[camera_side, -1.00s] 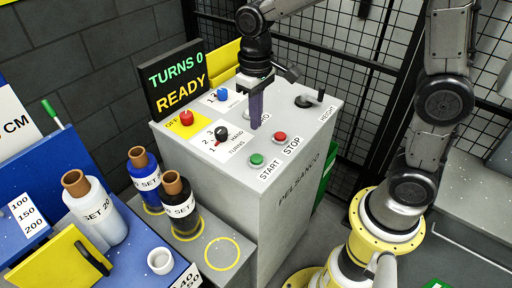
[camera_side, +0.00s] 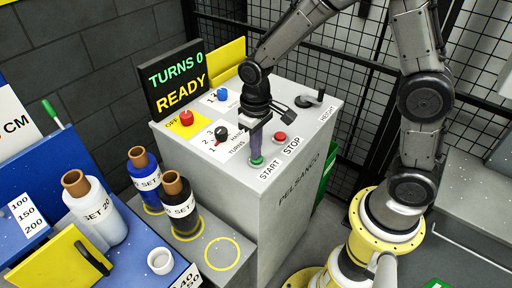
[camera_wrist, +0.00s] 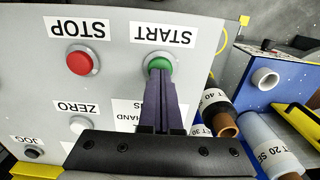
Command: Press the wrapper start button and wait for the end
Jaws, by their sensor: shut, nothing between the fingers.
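The green START button (camera_side: 256,162) sits on the front part of the grey control cabinet's top (camera_side: 222,172). In the wrist view the green button (camera_wrist: 159,62) shows just beyond my fingertips. My gripper (camera_side: 256,155) is shut and empty, pointing down at the button; its tips are at or just above it, and I cannot tell whether they touch. The red STOP button (camera_side: 280,137) is beside it, also in the wrist view (camera_wrist: 80,63). The display (camera_side: 174,80) reads "TURNS 0" in green and "READY" in yellow.
A red knob (camera_side: 186,117), a blue knob (camera_side: 222,94) and a black turns selector (camera_side: 221,133) stand on the cabinet top. Bottles (camera_side: 181,205) stand at the lower left. A mesh fence (camera_side: 345,75) is behind.

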